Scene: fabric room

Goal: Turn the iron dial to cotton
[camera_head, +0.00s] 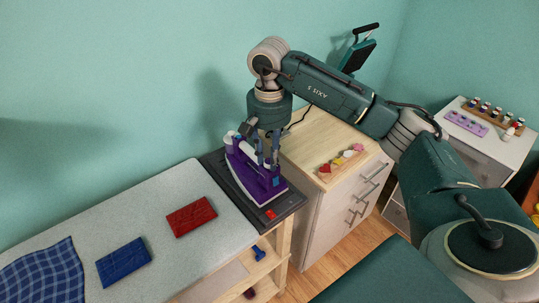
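The purple and white iron (254,180) rests on a dark pad (228,179) at the right end of the grey ironing table. My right gripper (267,160) points down over the iron's top, coming from the arm above. Its fingers straddle or touch the upper part of the iron. Whether they are closed on anything is too small to tell. The iron's dial is not clearly visible; the fingers cover that area, so its setting cannot be read. My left gripper is not in view.
A red folded cloth (191,216), a blue one (123,262) and a blue checked cloth (45,276) lie on the table (165,193). A wooden drawer cabinet (333,200) stands right of the iron. A white cabinet (504,151) with spools stands far right.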

